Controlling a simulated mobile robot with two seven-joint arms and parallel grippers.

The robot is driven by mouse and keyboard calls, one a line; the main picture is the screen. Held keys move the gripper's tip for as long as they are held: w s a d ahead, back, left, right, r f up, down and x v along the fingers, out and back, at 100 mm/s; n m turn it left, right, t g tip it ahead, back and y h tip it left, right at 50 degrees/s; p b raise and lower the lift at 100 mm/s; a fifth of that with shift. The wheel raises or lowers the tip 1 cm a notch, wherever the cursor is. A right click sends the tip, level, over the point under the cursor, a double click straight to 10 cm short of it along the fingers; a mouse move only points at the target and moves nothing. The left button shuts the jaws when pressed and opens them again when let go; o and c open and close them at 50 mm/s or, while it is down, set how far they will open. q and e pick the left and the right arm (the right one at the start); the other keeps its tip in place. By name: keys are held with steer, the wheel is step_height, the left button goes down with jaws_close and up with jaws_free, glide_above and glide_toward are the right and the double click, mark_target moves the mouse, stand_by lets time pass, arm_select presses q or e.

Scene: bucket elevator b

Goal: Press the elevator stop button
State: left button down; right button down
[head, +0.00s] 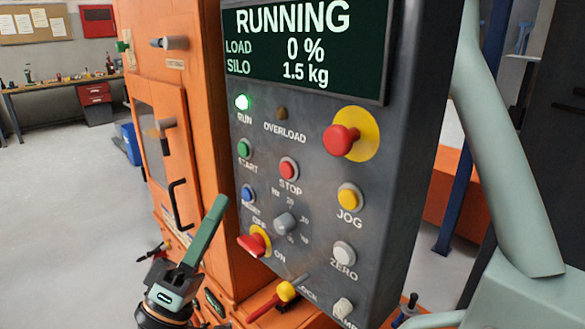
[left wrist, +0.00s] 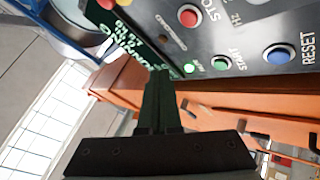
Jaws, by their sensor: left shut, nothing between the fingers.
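The red stop button (head: 288,168) sits on the grey control panel (head: 318,215), above its STOP label and right of the green start button (head: 244,148). It also shows near the top of the left wrist view (left wrist: 188,16). My left gripper (head: 220,202) is shut and empty. In the head view its fingers point up, left of and below the stop button. They look clear of the panel, though the exact gap cannot be told. The display (head: 300,45) reads RUNNING, and the RUN lamp (head: 243,102) glows green. My right gripper is out of view.
A large red mushroom button (head: 340,139) on a yellow disc sits right of the stop button. A blue reset button (head: 248,194), a grey knob (head: 285,223) and a red switch (head: 253,243) sit below. An orange cabinet (head: 165,130) with a black handle (head: 180,205) stands left.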

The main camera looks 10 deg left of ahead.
mark_target(287, 170)
arm_select(q)
steer(key=shift+s+r, duration=0.1)
steer(key=shift+r, duration=0.4)
steer(key=w+d, duration=0.5)
steer(key=w, duration=0.2)
steer(key=shift+d, duration=0.2)
steer(key=shift+w+d, duration=0.1)
steer(key=shift+w, duration=0.05)
stand_by(2.0)
steer(key=shift+w+d, duration=0.15)
steer(key=shift+w, duration=0.05)
steer(key=shift+w+d, duration=0.25)
steer(key=shift+w, duration=0.05)
stand_by(0.8)
stand_by(0.3)
steer(key=shift+s+a, duration=0.5)
steer(key=shift+s, duration=0.15)
